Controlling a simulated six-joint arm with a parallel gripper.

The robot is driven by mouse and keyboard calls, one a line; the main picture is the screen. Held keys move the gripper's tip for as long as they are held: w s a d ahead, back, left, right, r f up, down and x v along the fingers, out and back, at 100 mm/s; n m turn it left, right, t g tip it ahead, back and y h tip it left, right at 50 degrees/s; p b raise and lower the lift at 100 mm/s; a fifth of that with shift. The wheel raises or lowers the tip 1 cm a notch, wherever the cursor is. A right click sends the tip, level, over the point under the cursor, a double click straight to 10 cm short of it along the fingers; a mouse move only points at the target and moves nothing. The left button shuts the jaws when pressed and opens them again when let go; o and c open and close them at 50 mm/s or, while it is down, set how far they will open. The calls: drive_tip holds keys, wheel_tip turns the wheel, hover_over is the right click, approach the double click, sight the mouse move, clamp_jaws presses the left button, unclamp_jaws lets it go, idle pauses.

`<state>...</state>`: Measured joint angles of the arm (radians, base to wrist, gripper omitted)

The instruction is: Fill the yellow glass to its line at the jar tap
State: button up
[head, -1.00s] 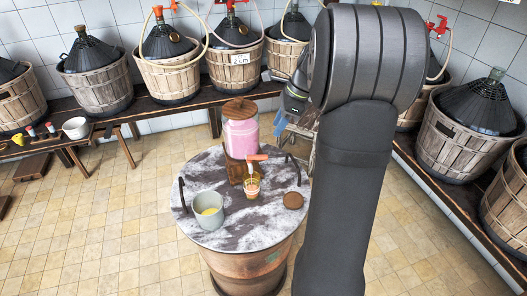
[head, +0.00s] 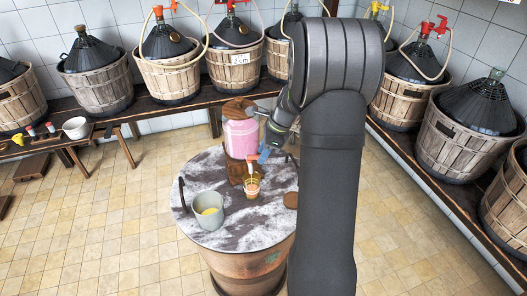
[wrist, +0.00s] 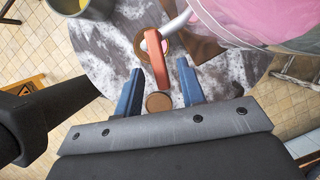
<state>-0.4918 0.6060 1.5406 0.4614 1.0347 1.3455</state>
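The jar (head: 240,138) holds pink liquid under a wooden lid and stands on a wooden block on the round table. Its tap has an orange handle (wrist: 152,60) and a pale spout (wrist: 178,22). The small glass (head: 252,190) stands upright under the spout; it looks amber-pink, and its line and fill level are too small to read. In the wrist view the glass (wrist: 168,45) is partly hidden by the handle. My gripper (wrist: 160,84) is open and empty, its blue fingers apart, with the handle just ahead of the gap. In the head view it is beside the tap, right of the jar.
A grey pot (head: 208,222) with something yellow inside stands at the table's left. A brown wooden disc (wrist: 158,102) lies on the marbled table top (head: 245,235). Demijohns in baskets (head: 168,78) line the wall benches. The table front is clear.

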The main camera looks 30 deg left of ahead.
clamp_jaws()
drive_tip(key=n, duration=0.1)
drive_tip(key=w+n, duration=0.1)
drive_tip(key=shift+a+n+g+h, duration=0.3)
drive_tip(key=shift+g, duration=0.1)
unclamp_jaws()
drive_tip(key=v, duration=1.7)
drive_tip(key=shift+r, duration=0.15)
drive_tip(key=shift+d, duration=0.15)
